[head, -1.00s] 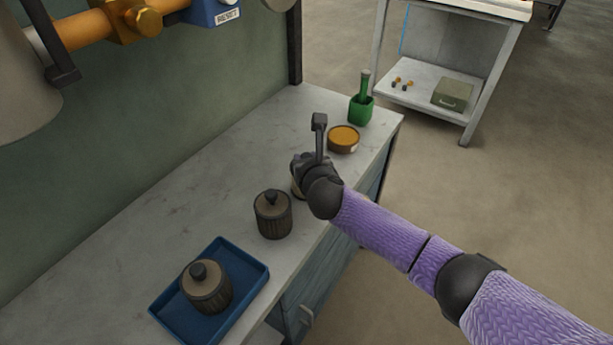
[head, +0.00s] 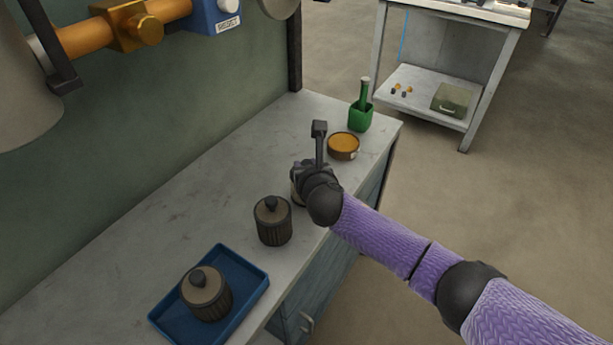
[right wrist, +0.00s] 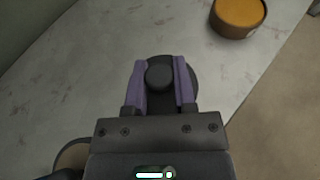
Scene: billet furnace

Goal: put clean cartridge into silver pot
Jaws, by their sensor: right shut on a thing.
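My right gripper (right wrist: 159,85) is shut on the dark knob (right wrist: 159,77) of a cartridge on the bench, one purple finger on each side. In the head view the gripper (head: 312,172) hides most of this cartridge (head: 296,191); a strip of its side shows. A second cartridge (head: 273,225), brown and ribbed with a dark knob, stands upright beside it. A third brown cartridge (head: 206,297) stands in a blue tray (head: 255,283). I cannot tell from its visible strip how clean the held one is. I cannot make out a silver pot. My left gripper is not in view.
A wall with orange pipework (head: 85,33) borders the bench (head: 150,240). A shelf table (head: 425,88) stands across the floor.

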